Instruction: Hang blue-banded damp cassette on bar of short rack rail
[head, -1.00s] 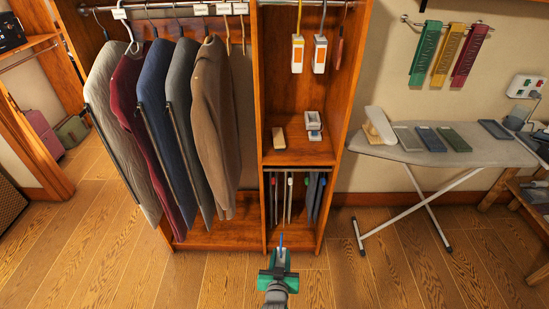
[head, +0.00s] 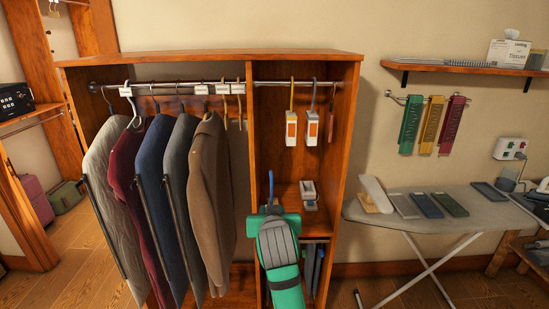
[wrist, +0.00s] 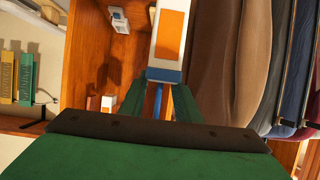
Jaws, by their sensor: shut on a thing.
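The blue-banded cassette (wrist: 170,38) is white with an orange panel and a blue band, and my gripper (wrist: 158,88) is shut on it at the banded end. In the head view my gripper (head: 273,212) hides its body; the cassette's blue hook (head: 270,184) stands up above the green jaws. The short rail (head: 275,84) spans the top of the narrow bay, above and behind my gripper. Two white cassettes with orange panels hang from it, one on a yellow hook (head: 291,128) and one on a grey hook (head: 312,128), with a dark red piece (head: 330,125) beside them.
The rail's left part is bare. Several jackets (head: 210,190) hang in the wide bay left of the divider (head: 250,150). An ironing board (head: 470,208) stands at the right, below a wall rail with coloured strips (head: 425,125).

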